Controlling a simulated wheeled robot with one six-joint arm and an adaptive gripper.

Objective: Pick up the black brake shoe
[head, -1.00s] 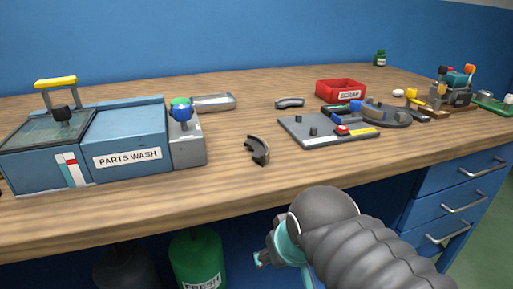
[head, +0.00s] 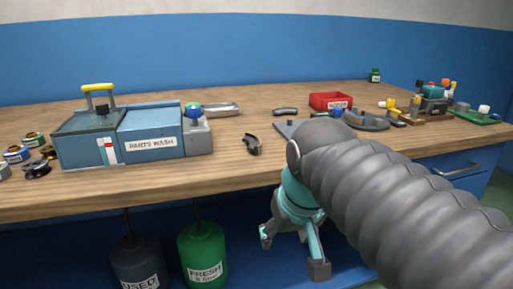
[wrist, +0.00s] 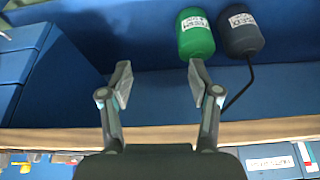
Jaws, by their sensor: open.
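The black brake shoe (head: 253,144) is a dark curved piece lying on the wooden bench top, near the front edge and right of the parts wash unit. A similar grey curved piece (head: 285,111) lies farther back. My gripper (head: 292,253) is open and empty, in front of the bench and below its top, apart from the shoe. In the wrist view my gripper's two fingers (wrist: 160,82) stand wide apart with nothing between them. I cannot make out the black shoe in the wrist view.
The blue parts wash unit (head: 165,133) stands left of the shoe. A red scrap bin (head: 331,101) stands behind right. My arm partly hides a grey plate (head: 287,127). Green (head: 203,255) and dark (head: 138,262) canisters are under the bench. Wood in front of the shoe is clear.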

